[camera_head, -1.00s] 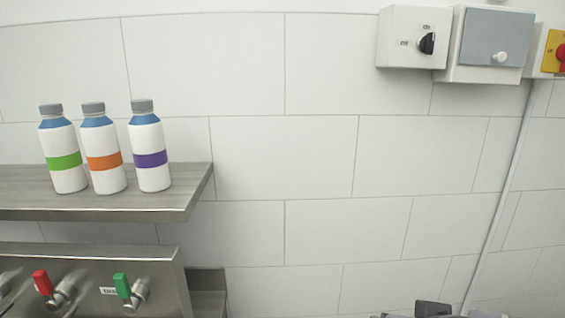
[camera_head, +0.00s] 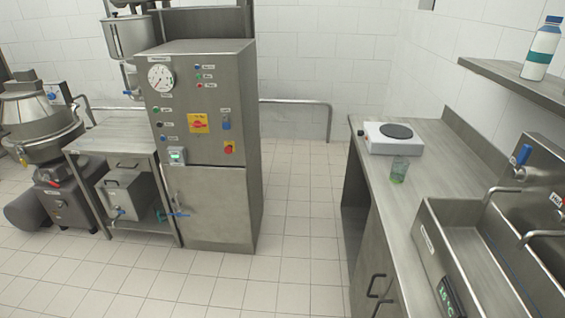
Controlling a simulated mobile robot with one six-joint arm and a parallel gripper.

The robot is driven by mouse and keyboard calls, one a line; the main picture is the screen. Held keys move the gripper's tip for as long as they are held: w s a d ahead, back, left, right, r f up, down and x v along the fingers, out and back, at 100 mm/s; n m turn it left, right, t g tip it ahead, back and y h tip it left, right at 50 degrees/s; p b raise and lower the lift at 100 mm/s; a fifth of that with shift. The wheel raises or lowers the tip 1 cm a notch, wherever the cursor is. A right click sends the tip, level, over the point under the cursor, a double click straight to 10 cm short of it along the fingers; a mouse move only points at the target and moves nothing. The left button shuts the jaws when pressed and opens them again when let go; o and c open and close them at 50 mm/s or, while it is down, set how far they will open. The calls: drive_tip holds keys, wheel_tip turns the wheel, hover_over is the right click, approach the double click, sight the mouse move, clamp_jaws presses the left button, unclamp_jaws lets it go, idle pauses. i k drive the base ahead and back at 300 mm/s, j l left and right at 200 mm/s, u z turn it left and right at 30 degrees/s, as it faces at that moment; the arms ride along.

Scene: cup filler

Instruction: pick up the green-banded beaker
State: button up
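A small clear beaker with green on it (camera_head: 399,169) stands upright on the steel counter (camera_head: 416,198) at the right. It is just in front of a white hot plate or scale (camera_head: 393,138) with a dark round top. Whether the green is a band or liquid inside is too small to tell. My gripper is not in view.
A sink basin (camera_head: 436,237) with taps takes up the near right of the counter. A shelf (camera_head: 520,83) with a teal-banded bottle (camera_head: 541,50) hangs above. A steel control cabinet (camera_head: 207,209) stands left of centre. The tiled floor (camera_head: 295,215) between is clear.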

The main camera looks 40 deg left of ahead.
sight(400, 164)
drive_tip(key=u, duration=0.85)
drive_tip(key=i+j, duration=0.15)
drive_tip(key=j, duration=0.2)
drive_tip(key=i+j, duration=0.15)
drive_tip(key=j, duration=0.2)
drive_tip(key=i+j, duration=0.2)
drive_tip(key=i+j+z, duration=0.1)
drive_tip(key=j, duration=0.35)
drive_tip(key=i+z, duration=0.1)
drive_tip(key=i, duration=1.3)
